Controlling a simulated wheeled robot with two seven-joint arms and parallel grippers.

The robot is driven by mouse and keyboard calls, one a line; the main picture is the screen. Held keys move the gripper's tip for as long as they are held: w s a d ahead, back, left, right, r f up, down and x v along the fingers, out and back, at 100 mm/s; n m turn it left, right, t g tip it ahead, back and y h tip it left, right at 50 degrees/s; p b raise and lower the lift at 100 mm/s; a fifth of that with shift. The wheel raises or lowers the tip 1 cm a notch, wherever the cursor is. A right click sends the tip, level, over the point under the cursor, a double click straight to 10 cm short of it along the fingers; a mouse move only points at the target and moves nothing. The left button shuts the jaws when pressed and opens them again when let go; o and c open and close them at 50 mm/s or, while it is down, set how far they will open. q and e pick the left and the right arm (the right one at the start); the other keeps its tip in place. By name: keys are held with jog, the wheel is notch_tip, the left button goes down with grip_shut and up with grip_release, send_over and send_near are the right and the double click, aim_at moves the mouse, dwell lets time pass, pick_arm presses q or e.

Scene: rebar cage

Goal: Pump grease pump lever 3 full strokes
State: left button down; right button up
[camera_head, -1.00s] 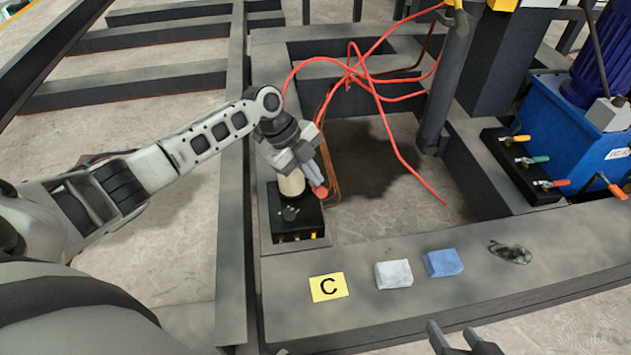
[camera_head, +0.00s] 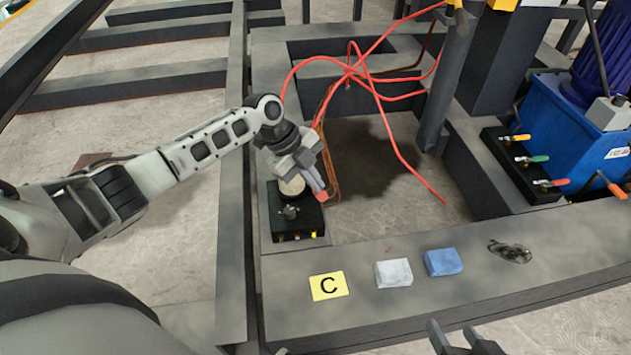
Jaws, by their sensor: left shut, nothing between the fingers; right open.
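The grease pump is a black block (camera_head: 297,222) with a cream round reservoir (camera_head: 291,187), standing on the grey beam left of centre. A red tip (camera_head: 321,196), which looks like the end of its lever, shows just below my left fingertips. The rest of the lever is hidden behind my gripper. My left gripper (camera_head: 317,184) is shut with nothing between its fingers. It points down over the pump's right side, at or touching the red tip; I cannot tell which. My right gripper (camera_head: 466,338) is open and empty at the bottom edge, away from the pump.
Red hoses (camera_head: 372,85) loop over the opening behind the pump. A yellow C card (camera_head: 328,286), a white block (camera_head: 393,273), a blue block (camera_head: 443,262) and a dark tangle (camera_head: 510,251) lie on the front beam. A blue unit with a valve block (camera_head: 522,170) stands right.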

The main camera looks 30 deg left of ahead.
pick_arm(q)
jog(key=shift+s+f, duration=0.1)
jog(key=shift+s+d+f, duration=0.3)
jog(key=shift+f, duration=0.15)
jog(key=shift+s+d+f, duration=0.25)
jog(key=shift+s+f, duration=0.05)
jog(key=shift+f, duration=0.25)
jog(key=shift+s+d+f, duration=0.25)
jog(key=shift+s+f, duration=0.1)
jog(key=shift+f, duration=0.3)
